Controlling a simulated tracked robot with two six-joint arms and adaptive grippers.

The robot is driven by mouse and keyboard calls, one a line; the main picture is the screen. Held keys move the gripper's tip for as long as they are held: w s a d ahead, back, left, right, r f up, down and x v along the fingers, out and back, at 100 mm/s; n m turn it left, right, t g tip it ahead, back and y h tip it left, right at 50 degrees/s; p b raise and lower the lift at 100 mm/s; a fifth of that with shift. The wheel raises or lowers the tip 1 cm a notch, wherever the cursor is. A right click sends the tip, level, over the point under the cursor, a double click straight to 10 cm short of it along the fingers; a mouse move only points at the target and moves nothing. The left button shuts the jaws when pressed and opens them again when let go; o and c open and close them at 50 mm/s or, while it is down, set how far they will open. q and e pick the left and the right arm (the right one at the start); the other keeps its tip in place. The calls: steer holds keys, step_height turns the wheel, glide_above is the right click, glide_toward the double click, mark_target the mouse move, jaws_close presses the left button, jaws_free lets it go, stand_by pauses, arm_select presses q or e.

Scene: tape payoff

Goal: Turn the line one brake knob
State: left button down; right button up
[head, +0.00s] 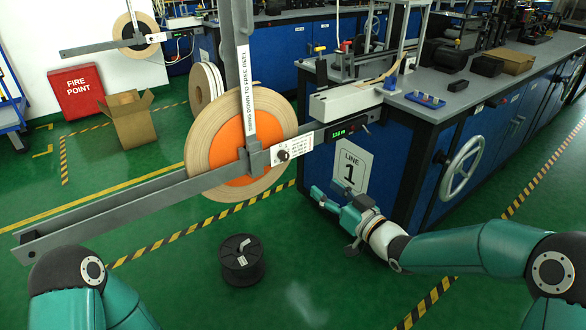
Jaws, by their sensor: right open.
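The line one brake knob (283,155) is a small dark knob on a white labelled plate (293,150). The plate sits on the grey arm beside the hub of the tape reel (203,150), which has an orange centre. My right gripper (332,218) is open and empty, below and to the right of the knob, in front of the blue cabinet marked LINE 1 (352,167). It is clear of the knob. Only part of my left arm shows at the lower left, and its gripper is out of the picture.
A long grey beam (110,212) runs from the reel to the left. An upright post (230,45) rises above the reel. A black spool (242,262) stands on the green floor below. A handwheel (462,166) juts from the cabinet's right side.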

mark_target(286, 157)
steer(key=x, duration=1.6)
steer(key=shift+w+f, duration=0.1)
steer(key=shift+c, duration=0.2)
